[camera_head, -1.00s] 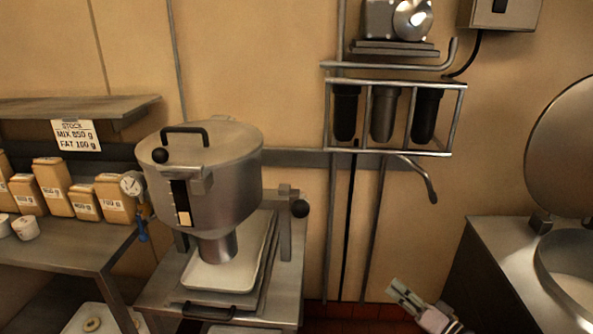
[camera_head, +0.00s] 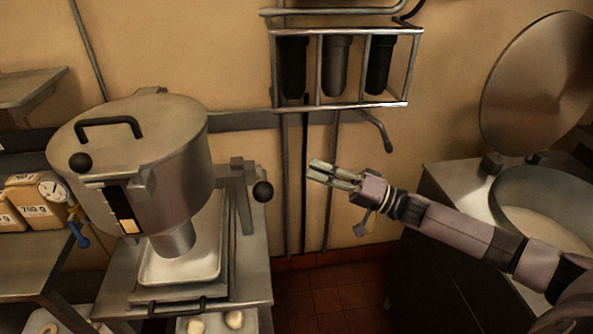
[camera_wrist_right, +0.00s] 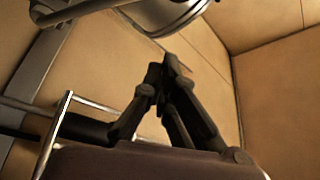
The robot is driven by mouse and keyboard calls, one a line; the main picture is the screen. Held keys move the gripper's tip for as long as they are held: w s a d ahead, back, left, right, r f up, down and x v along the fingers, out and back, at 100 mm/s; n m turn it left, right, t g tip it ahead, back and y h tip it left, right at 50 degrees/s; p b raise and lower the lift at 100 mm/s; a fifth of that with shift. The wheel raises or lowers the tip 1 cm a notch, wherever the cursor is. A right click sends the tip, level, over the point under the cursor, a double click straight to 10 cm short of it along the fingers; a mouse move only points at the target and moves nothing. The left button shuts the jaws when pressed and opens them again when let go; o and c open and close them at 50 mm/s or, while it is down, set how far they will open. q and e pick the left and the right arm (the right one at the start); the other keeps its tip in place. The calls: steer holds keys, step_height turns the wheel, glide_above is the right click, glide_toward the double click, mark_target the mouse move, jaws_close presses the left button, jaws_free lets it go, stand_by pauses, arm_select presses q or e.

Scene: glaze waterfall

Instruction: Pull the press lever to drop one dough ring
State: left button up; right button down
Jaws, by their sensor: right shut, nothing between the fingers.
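The dough press (camera_head: 150,150) is a large steel drum on a stand at the left of the head view. Its side lever ends in a black ball knob (camera_head: 263,191) at the drum's right. A white tray (camera_head: 205,266) lies under the press nozzle. My right gripper (camera_head: 312,172) is shut and empty, pointing left, a little to the right of the knob in the picture and apart from it. Its shut fingers also show in the right wrist view (camera_wrist_right: 158,72). My left gripper is not in view.
A rack with dark filter canisters (camera_head: 336,66) and a bent spout (camera_head: 384,140) is on the wall above. A round vat with a raised lid (camera_head: 535,85) stands at the right. Stock boxes (camera_head: 30,195) are at the left. Dough pieces (camera_head: 235,319) lie in a lower tray.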

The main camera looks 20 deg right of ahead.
steer(key=p+x, duration=0.4)
steer(key=x, duration=0.6)
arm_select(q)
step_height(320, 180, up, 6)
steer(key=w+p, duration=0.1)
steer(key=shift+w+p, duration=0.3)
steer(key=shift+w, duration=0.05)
arm_select(e)
steer(key=s+f, duration=0.1)
steer(key=s+a+f, duration=0.1)
steer(key=s, duration=0.1)
steer(key=shift+s+f, duration=0.15)
steer(key=shift+f, duration=0.05)
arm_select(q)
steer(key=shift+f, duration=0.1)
